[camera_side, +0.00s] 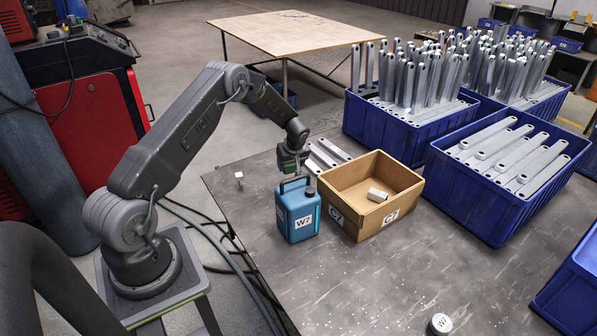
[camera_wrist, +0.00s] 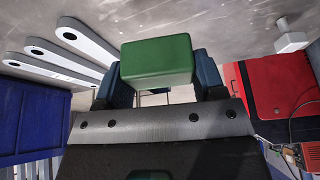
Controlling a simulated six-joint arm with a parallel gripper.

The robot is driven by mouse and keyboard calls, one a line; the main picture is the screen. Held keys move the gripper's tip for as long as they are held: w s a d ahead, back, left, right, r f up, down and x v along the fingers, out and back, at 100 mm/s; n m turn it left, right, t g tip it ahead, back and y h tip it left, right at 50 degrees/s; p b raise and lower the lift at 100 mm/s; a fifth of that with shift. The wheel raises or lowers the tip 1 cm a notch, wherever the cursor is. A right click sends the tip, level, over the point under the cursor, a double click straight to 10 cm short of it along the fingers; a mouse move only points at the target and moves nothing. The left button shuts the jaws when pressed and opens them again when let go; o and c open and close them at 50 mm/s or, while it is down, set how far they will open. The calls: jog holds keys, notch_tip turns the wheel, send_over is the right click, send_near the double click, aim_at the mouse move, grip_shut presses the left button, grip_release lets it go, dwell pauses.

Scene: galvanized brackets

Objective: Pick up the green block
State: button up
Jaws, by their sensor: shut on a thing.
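The green block (camera_wrist: 157,60) is large in the wrist view, held between the two dark fingers of my gripper (camera_wrist: 160,76). In the side view my gripper (camera_side: 291,160) is above the table, just over the handle of a blue jug (camera_side: 299,228) labelled W7. Only a little green shows at the gripper there, and the jug and fingers hide how far the block is from the jug. The far faces of the block are hidden in the wrist view.
A cardboard box (camera_side: 345,216) with a small pale block (camera_side: 377,195) inside stands right of the jug. Flat metal brackets (camera_side: 322,156) lie behind it. Blue crates (camera_side: 498,208) of brackets fill the right. A white round lid (camera_side: 440,323) lies at the front. The front table is mostly clear.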

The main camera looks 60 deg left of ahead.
jog(key=s+a+r, duration=0.4)
jog(key=s+r, duration=0.1)
jog(key=s, duration=0.2)
jog(key=shift+s+a+r, duration=0.3)
jog(key=shift+s+a, duration=0.05)
